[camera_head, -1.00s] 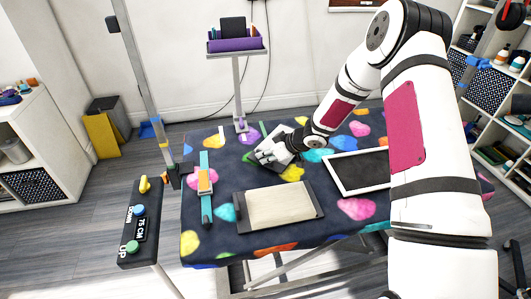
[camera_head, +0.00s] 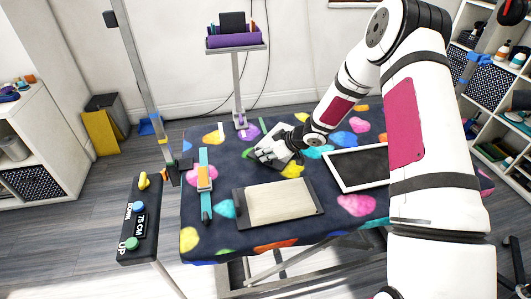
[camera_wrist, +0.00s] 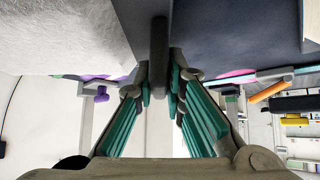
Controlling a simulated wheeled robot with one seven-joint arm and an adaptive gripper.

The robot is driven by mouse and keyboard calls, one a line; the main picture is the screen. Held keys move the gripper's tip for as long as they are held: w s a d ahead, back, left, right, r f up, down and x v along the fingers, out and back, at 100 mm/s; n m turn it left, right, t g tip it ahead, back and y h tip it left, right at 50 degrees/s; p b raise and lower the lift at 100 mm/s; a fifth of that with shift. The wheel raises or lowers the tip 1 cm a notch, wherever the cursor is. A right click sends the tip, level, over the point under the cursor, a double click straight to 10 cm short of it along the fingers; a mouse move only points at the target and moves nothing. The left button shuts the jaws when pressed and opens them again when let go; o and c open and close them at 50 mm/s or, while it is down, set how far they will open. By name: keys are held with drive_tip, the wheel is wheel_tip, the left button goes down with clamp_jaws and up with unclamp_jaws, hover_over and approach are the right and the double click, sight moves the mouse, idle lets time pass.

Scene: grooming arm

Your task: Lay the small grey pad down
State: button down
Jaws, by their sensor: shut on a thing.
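My gripper (camera_head: 264,157) is over the back middle of the table, low near the patterned cover. In the wrist view its teal-lined fingers (camera_wrist: 160,88) are closed on a narrow dark grey piece (camera_wrist: 158,45), seen end-on, which I take to be the small grey pad. Most of the held piece is hidden by the hand in the head view. I cannot tell whether it touches the table cover (camera_head: 230,238).
A beige board with dark ends (camera_head: 280,203) lies at the table front. A white-framed dark tray (camera_head: 360,168) lies to the right. An orange and blue strip (camera_head: 204,185) lies left. A post with a purple bin (camera_head: 236,40) stands behind.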

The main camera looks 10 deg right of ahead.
drive_tip(key=c, duration=1.6)
unclamp_jaws()
drive_tip(key=shift+o, duration=0.2)
drive_tip(key=v, duration=1.2)
drive_tip(key=shift+s+f, duration=0.1)
